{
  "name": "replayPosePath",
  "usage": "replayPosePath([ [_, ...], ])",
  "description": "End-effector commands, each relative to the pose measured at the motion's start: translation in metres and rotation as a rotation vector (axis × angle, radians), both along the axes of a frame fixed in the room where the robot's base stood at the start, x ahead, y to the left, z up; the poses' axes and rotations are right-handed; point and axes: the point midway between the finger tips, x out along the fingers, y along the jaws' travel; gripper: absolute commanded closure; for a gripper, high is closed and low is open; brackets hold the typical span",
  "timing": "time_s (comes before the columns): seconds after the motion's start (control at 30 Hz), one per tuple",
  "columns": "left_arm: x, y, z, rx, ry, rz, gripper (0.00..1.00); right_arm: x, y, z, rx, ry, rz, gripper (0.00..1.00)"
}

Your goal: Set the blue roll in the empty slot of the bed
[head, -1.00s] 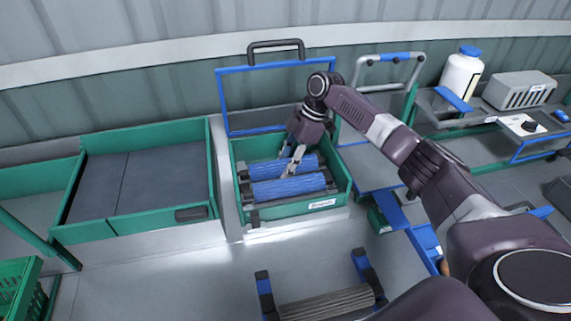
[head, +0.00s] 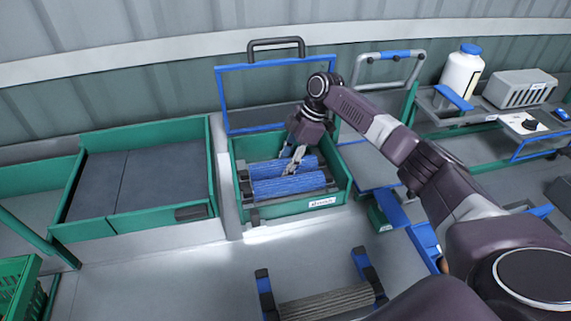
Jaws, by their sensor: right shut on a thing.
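Two ribbed blue rolls lie side by side in the green-walled bed (head: 295,209) in the head view. The near blue roll (head: 292,186) is fully seen from above, and the far blue roll (head: 265,169) is partly covered by my gripper. My right gripper (head: 291,170) reaches down from behind and is shut on the near blue roll. That roll sits low between the bed's walls, roughly level with the far one. Whether its ends rest fully in the slot I cannot tell. My left gripper is out of view.
A raised blue-framed cover (head: 222,104) stands behind the bed. A grey worn roll (head: 328,303) rests on a blue-and-black stand in front. A dark flat belt (head: 160,178) lies left. A white bottle (head: 461,76) and a grey vented box (head: 519,90) stand at right.

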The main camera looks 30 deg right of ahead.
Motion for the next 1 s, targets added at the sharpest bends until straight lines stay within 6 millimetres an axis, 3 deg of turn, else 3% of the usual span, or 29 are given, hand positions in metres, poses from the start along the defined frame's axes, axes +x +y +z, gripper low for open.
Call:
replayPosePath([
  [0.17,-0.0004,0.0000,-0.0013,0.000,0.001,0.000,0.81,0.0003,0.0003,-0.0027,0.001,-0.001,0.000,0.95],
  [0.2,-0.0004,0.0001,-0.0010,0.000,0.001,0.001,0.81,0.0004,0.0003,-0.0021,0.001,-0.001,0.000,0.62],
  [0.37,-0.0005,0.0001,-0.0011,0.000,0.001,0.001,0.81,0.0003,0.0002,-0.0022,0.001,-0.002,0.001,0.45],
  [0.6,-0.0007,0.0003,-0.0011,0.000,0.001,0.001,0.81,-0.0003,0.0002,-0.0027,0.000,0.001,0.001,0.45],
  [0.7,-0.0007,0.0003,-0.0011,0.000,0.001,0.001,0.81,-0.0006,0.0000,-0.0033,-0.001,0.002,0.001,0.57],
  [1.0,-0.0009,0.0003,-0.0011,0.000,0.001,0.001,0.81,-0.0001,0.0001,-0.0027,0.000,0.000,0.000,0.57],
])
